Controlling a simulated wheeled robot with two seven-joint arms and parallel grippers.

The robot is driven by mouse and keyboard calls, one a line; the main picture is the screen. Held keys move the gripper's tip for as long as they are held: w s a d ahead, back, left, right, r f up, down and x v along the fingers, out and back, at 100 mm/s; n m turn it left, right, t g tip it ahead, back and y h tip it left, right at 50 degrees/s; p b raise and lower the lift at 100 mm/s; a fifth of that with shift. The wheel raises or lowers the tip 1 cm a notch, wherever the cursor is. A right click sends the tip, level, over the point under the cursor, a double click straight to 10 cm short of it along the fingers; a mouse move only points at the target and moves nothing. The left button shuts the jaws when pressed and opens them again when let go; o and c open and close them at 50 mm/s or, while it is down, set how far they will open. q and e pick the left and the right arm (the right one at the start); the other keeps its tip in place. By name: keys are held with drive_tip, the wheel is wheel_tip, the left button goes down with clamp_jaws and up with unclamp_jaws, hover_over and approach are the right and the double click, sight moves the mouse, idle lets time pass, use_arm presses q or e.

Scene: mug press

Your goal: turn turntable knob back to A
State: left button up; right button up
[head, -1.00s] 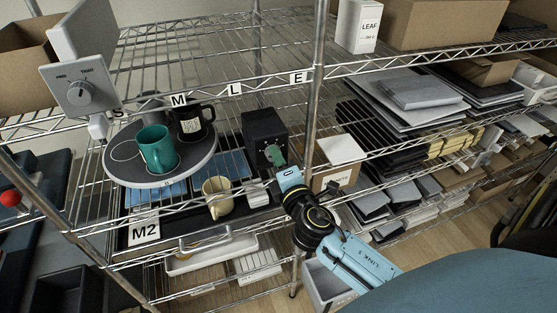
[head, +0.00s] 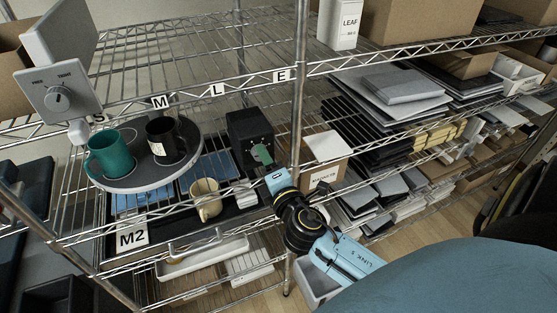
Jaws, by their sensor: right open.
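The black control box (head: 241,138) stands on the middle shelf, with pale dial marks on its front. A green piece, which looks like the turntable knob (head: 262,154), shows at that dial; its setting is too small to read. My right gripper (head: 271,169) is open right at the green piece, coming from the lower right; whether its fingers touch it I cannot tell. The round grey turntable (head: 140,183) is left of the box. It carries a teal mug (head: 110,158) at its left and a black mug (head: 163,141) at its right. My left gripper is out of view.
A grey panel with a dial (head: 57,98) hangs at the upper left. A cream mug (head: 205,203) stands on the tray below the turntable. A shelf post (head: 299,100) and a white-topped carton (head: 323,148) are close right of the box.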

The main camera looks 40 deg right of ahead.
drive_tip(key=b+v, duration=0.3)
drive_tip(key=v, duration=0.9)
drive_tip(key=shift+s, duration=0.2)
drive_tip(key=shift+a, duration=0.1)
drive_tip(key=s+a+f+m+g+y+b, duration=0.1)
drive_tip(key=s+f+m+g, duration=0.15)
drive_tip(key=f, duration=0.95)
drive_tip(key=s+f+m+g+y+b, duration=0.1)
drive_tip(key=f+g, duration=0.2)
drive_tip(key=f, duration=0.9)
drive_tip(key=s+a+f+m+g+y+b, duration=0.1)
drive_tip(key=s+f+m+g, duration=0.15)
drive_tip(key=f, duration=0.95)
drive_tip(key=s+f+m+g+y+b, duration=0.1)
drive_tip(key=s+f+m+g, duration=0.7)
drive_tip(key=s+f, duration=1.4)
drive_tip(key=shift+s+d+m+g+b, duration=0.35)
drive_tip(key=shift+s+m+b, duration=0.35)
drive_tip(key=shift+s, duration=0.25)
